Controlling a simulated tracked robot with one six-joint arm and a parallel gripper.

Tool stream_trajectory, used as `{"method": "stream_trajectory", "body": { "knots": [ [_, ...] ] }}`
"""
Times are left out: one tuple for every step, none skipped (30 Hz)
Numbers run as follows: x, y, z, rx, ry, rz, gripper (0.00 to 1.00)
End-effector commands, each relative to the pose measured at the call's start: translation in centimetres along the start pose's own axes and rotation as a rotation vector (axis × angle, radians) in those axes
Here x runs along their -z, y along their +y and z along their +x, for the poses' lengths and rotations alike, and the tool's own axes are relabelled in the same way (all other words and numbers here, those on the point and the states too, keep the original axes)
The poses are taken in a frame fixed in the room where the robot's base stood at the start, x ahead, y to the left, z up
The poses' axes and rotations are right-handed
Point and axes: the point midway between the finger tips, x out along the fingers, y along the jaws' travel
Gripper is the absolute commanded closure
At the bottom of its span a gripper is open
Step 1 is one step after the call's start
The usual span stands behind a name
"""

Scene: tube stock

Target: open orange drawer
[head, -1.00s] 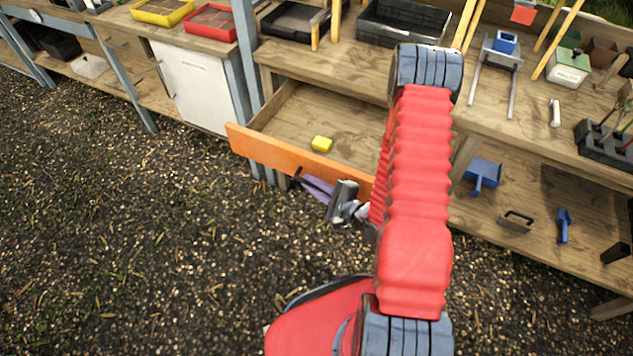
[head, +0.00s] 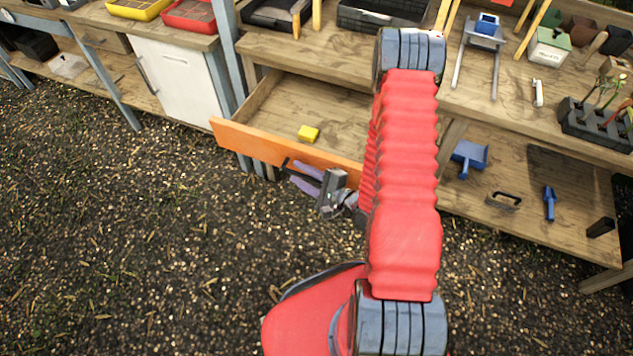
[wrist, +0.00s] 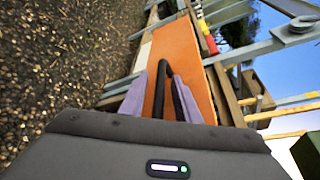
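The orange drawer (head: 248,143) stands pulled out from under the wooden workbench, its inside showing from above. The drawer's dark handle (head: 285,163) is on the orange front, partly hidden by my gripper. My gripper (head: 293,174) is at the handle, its two purple fingers apart. In the wrist view, the black handle (wrist: 165,70) shows between the spread fingers (wrist: 163,88), in front of the orange panel (wrist: 185,60). Contact between fingers and handle cannot be made out. My red arm hides the drawer's right end.
A white cabinet door (head: 177,82) is left of the drawer. A blue dustpan (head: 469,156), a black-handled tool (head: 504,201) and a blue trowel (head: 549,203) lie on the lower shelf at right. Trays and pots stand on the bench. The gravel in front is clear.

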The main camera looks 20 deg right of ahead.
Motion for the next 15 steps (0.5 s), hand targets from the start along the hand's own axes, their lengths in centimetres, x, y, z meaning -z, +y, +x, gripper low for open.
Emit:
{"method": "stream_trajectory", "body": {
  "knots": [
    [0.1,0.0,-0.3,0.001,0.002,0.0,0.71],
    [0.1,-0.1,-0.4,0.001,0.002,0.0,0.71],
    [0.1,-0.1,-0.7,0.002,0.003,0.0,0.71],
    [0.1,-0.1,-1.0,0.001,0.003,0.0,0.71],
    [0.1,-0.1,-1.2,0.001,0.002,0.0,0.71],
    [0.1,-0.1,-1.6,0.001,0.003,0.002,0.71],
    [0.1,-0.1,-2.0,0.002,0.003,0.002,0.71],
    [0.1,0.0,-2.3,0.002,0.003,0.002,0.71],
    [0.1,-0.1,-2.7,0.002,0.002,0.001,0.71],
    [0.1,-0.1,-3.0,0.002,0.003,0.001,0.71],
    [0.1,0.0,-3.4,0.001,0.003,0.001,0.71],
    [0.1,0.0,-3.8,0.001,0.003,0.002,0.71],
    [0.1,0.0,-4.1,0.001,0.003,0.003,0.71],
    [0.1,0.0,-4.4,0.001,0.003,0.002,0.71],
    [0.1,0.0,-4.8,0.001,0.003,0.002,0.71]
  ]
}}
